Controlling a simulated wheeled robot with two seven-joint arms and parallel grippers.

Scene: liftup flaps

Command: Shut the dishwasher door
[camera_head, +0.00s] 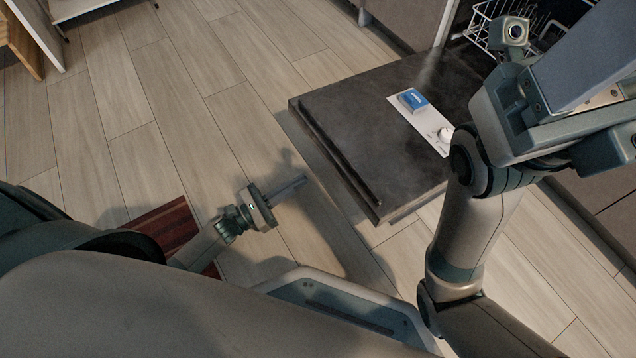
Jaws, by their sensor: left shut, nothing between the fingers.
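The dishwasher door (350,120) is open and lies folded down flat, a dark panel low above the floor. A white patch with a blue box-like item (412,99) and a round white knob-like part shows on its inner face. My left gripper (300,181) is shut and empty, left of the door's near edge and apart from it. My right arm crosses over the right part of the door and hides some of it. The fingers of my right gripper do not show.
A white wire dish rack (490,22) shows in the dishwasher opening at the top right. A dark cabinet front (405,18) stands beside it. A dark red mat-like patch (165,228) lies at the lower left. The wooden floor left of the door is clear.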

